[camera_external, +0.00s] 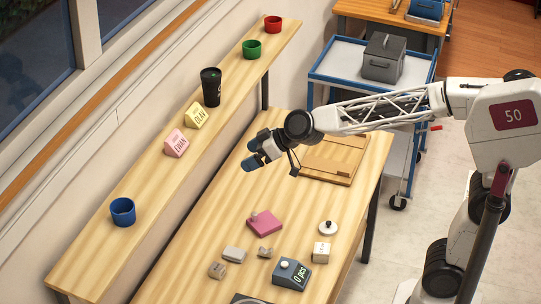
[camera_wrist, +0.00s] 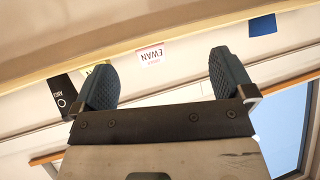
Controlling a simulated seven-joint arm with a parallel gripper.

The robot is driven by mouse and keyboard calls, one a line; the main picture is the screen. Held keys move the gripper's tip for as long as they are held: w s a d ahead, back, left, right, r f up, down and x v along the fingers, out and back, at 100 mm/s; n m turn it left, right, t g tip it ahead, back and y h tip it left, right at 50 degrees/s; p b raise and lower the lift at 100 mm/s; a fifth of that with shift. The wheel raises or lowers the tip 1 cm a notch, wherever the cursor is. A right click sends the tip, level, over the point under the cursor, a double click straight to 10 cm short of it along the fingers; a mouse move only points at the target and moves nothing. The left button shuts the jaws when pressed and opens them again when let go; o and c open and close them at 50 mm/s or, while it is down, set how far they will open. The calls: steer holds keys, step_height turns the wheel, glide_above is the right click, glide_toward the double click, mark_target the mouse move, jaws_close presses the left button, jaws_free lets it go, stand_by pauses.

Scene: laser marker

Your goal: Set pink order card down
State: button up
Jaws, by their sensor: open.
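The pink order card (camera_external: 177,143), marked EWAN, stands like a small tent on the long raised wooden shelf (camera_external: 152,185). In the wrist view the pink card (camera_wrist: 150,54) shows upside down, beyond and between my fingers. My gripper (camera_external: 254,152) is open and empty, over the lower table and to the right of the shelf, apart from the card. Its two dark fingers (camera_wrist: 165,78) are spread wide in the wrist view.
A yellow card (camera_external: 197,115) and a black cup (camera_external: 211,87) stand behind the pink card on the shelf. A blue cup (camera_external: 123,212) is nearer, with free shelf between. Green (camera_external: 252,50) and red (camera_external: 273,25) cups stand farther back. Below are a wooden board (camera_external: 330,165) and a pink block (camera_external: 265,224).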

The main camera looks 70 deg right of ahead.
steer(key=s+d+f+g+h, duration=0.1)
steer(key=s+d+f+g, duration=0.1)
steer(key=s, duration=0.9)
steer(key=s+d+f+m+g+h, duration=0.1)
steer(key=s+d+f+g, duration=0.2)
steer(key=s+f, duration=0.4)
steer(key=s+d+f+m+g+h, duration=0.1)
steer(key=s+d+f+g, duration=0.2)
steer(key=s, duration=1.2)
step_height(320, 180, down, 2)
steer(key=shift+s+d+f+h, duration=0.15)
steer(key=shift+d+h, duration=0.15)
steer(key=shift+d, duration=0.35)
step_height(320, 180, up, 20)
steer(key=t, duration=0.2)
glide_above(177, 143)
steer(key=s, duration=0.3)
steer(key=shift+s+d, duration=0.15)
steer(key=shift+d, duration=0.1)
steer(key=shift+w+a+r, duration=0.1)
steer(key=shift+w+r, duration=0.1)
